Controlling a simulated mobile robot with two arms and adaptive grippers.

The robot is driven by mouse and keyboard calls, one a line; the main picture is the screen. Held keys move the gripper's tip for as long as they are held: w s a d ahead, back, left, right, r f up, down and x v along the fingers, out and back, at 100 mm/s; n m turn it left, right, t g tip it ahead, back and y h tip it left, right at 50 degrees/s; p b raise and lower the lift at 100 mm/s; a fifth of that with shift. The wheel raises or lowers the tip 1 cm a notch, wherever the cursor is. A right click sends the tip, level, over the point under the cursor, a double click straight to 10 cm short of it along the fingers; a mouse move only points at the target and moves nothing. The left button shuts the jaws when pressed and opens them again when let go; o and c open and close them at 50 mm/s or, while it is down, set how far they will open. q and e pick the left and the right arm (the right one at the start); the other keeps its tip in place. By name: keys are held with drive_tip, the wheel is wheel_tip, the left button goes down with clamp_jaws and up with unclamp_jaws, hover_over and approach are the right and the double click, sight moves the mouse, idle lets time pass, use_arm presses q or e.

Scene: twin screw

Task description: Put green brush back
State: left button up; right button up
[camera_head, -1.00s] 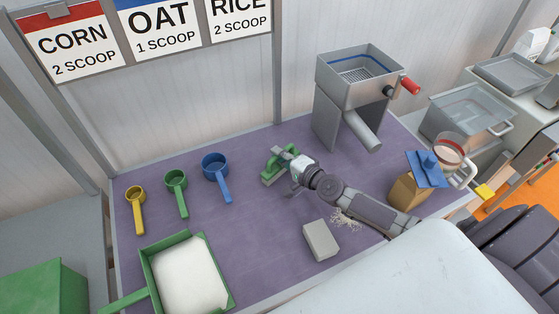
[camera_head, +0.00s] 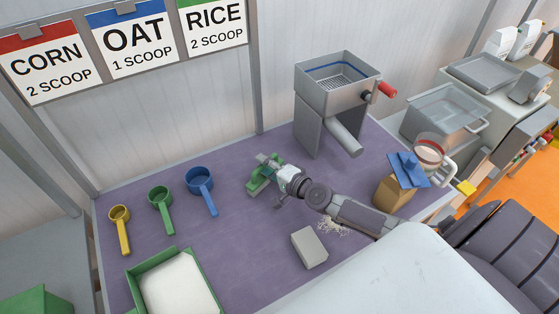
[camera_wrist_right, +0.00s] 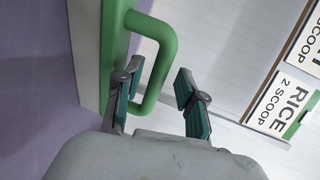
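The green brush (camera_head: 256,187), with a looped green handle and a pale block under it, rests on the purple table (camera_head: 222,238) near the back middle. My right gripper (camera_head: 271,165) is at the brush, over its handle. In the right wrist view, my right gripper (camera_wrist_right: 155,90) is open with its two teal-padded fingers apart. The green handle (camera_wrist_right: 165,50) reaches into the space between them, and I see no clear grip on it. My left gripper is in neither view.
Yellow (camera_head: 119,214), green (camera_head: 159,196) and blue (camera_head: 200,180) scoops lie left. A grey hopper (camera_head: 337,82) stands behind. A grey block (camera_head: 309,247) and pale spilled bits (camera_head: 333,226) lie in front. A green tray (camera_head: 142,278) of white material is front left.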

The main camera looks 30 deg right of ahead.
drive_tip(key=v, duration=1.1)
drive_tip(key=shift+b, duration=0.4)
idle(0.8)
